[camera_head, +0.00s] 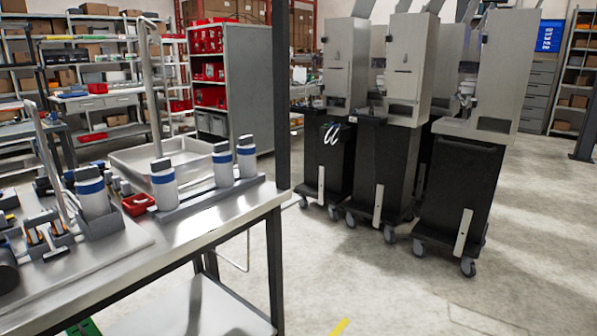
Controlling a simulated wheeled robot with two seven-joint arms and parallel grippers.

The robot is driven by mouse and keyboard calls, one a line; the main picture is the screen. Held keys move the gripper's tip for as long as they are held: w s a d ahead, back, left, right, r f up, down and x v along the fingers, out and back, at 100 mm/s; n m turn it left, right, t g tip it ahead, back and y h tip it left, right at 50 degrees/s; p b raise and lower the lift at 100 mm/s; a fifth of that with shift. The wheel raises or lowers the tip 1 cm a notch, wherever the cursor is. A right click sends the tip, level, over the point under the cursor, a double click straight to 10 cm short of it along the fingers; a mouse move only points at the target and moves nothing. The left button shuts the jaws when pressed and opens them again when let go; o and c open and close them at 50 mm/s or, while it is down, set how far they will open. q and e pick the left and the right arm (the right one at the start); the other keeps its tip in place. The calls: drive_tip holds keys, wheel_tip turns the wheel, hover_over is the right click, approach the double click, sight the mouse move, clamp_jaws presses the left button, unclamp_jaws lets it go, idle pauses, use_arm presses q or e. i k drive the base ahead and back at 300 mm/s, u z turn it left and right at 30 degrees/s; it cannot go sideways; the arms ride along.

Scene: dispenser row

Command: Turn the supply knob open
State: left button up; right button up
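I cannot make out a supply knob in the head view. A row of white dispensers with blue bands and dark caps stands upright on the steel bench. The nearest dispenser (95,194) is at the left, then a second dispenser (164,186), a third dispenser (222,166) and a fourth dispenser (246,160) toward the right end. Neither of my grippers shows in this view.
The steel bench (190,240) fills the lower left, with a dark post (281,120) at its right edge. A shallow metal tray (125,163), a small red bin (138,204) and tools lie on it. Wheeled grey-and-black machines (385,150) stand right; the floor before them is clear.

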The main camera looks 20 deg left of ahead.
sight(68, 174)
drive_tip(key=i, duration=4.4)
drive_tip(key=u, duration=2.6)
drive_tip(key=i, duration=4.55)
drive_tip(key=u, duration=3.5)
drive_tip(key=i, duration=0.8)
drive_tip(key=u, duration=0.3)
